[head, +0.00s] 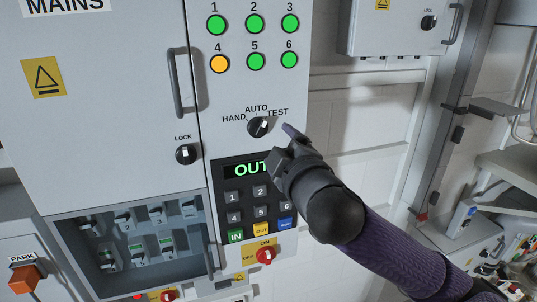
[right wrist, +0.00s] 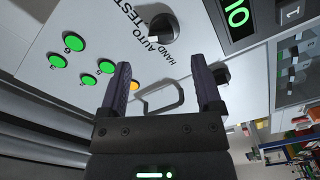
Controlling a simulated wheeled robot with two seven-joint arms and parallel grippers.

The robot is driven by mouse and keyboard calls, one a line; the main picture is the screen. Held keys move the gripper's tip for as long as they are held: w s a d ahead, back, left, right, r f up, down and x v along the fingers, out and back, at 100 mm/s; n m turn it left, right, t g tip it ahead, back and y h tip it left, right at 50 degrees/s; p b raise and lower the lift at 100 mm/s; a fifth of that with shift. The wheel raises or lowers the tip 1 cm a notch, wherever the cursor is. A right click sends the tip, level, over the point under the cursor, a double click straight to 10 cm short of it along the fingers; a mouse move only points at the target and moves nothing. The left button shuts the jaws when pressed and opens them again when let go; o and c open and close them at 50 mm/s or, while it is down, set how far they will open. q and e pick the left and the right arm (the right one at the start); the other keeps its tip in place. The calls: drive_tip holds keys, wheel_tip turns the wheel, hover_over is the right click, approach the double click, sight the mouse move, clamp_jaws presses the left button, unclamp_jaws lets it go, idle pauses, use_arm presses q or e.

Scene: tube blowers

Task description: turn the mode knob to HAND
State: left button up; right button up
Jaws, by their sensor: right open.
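The mode knob (head: 258,126) is a round black knob with a white pointer mark on the grey panel, below the numbered lamps. HAND is printed at its left, AUTO above it and TEST at its right. It also shows at the top of the right wrist view (right wrist: 163,28), where its mark appears to point towards AUTO. My right gripper (head: 284,143) is just right of and below the knob in the head view. In the right wrist view its fingers (right wrist: 165,70) are apart with nothing between them, and the knob lies beyond the tips. My left gripper is not in view.
A keypad with an OUT display (head: 248,170) is below the knob. A LOCK knob (head: 186,154) and a door handle (head: 184,82) are left of it. Green lamps and one amber lamp (head: 219,64) are above. A red switch (head: 265,255) is lower down.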

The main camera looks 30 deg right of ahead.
sight(261, 129)
drive_tip(key=x, duration=0.4)
drive_tip(key=a+x, duration=0.1)
drive_tip(key=shift+w+d+r, duration=0.1)
drive_tip(key=shift+w+r, duration=0.2)
drive_tip(key=shift+w, duration=0.35)
drive_tip(key=shift+w+d, duration=0.15)
drive_tip(key=shift+d, duration=0.15)
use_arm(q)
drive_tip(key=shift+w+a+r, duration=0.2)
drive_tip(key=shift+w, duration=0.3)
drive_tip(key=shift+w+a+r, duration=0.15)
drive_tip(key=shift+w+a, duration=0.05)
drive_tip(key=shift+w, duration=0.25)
use_arm(e)
drive_tip(key=shift+a+f, duration=0.1)
drive_tip(key=shift+a, duration=0.1)
drive_tip(key=c, duration=0.4)
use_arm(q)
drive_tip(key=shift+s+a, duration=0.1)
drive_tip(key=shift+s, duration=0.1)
use_arm(e)
clamp_jaws()
